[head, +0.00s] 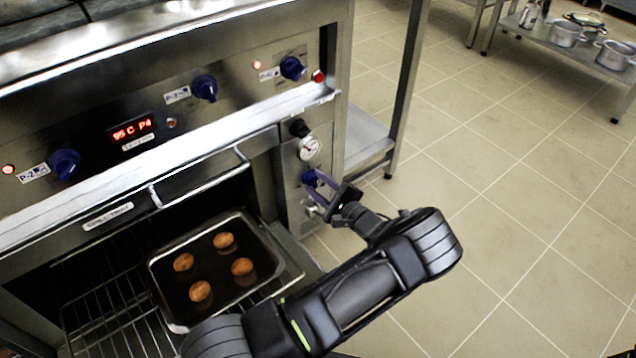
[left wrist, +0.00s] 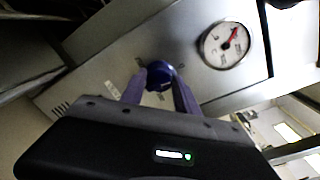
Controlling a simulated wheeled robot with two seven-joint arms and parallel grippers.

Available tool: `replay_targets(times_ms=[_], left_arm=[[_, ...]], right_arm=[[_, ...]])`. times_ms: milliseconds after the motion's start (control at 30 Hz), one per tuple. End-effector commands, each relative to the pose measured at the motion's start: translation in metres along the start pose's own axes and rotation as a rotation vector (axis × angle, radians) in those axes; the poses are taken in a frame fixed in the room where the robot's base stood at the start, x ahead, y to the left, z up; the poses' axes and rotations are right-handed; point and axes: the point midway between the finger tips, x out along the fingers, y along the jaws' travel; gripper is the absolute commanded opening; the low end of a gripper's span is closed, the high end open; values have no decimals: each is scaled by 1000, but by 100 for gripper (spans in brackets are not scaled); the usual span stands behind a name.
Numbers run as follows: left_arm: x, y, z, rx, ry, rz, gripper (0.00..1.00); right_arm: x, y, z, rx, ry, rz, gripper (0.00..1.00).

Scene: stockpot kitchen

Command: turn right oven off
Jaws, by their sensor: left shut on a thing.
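The oven (head: 110,215) fills the left of the head view. On the narrow steel panel at its right end is a small blue knob (head: 309,176), below a round white gauge (head: 309,149). My left gripper (head: 318,186) is at this knob, its purple fingers pointing at the panel. In the left wrist view, the fingers (left wrist: 158,82) are on both sides of the blue knob (left wrist: 160,72) and shut on it. The gauge (left wrist: 226,45) shows there with a red needle. The fingers partly cover the knob. My right gripper is not in view.
Larger blue knobs (head: 205,87) and a lit red display (head: 132,129) are on the upper panel. A tray (head: 213,296) with several round brown items sits on the oven rack. A steel post (head: 409,90) stands to the right. Tiled floor (head: 520,190) is open beyond.

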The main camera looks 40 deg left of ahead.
Motion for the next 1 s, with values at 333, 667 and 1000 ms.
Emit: replay_targets(times_ms=[333,667,1000], left_arm=[[-1,0,0,-139,12,-2,0],[0,0,0,-156,13,-2,0],[0,0,0,-154,12,-1,55]], right_arm=[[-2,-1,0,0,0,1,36],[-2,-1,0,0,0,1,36],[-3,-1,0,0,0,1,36]])
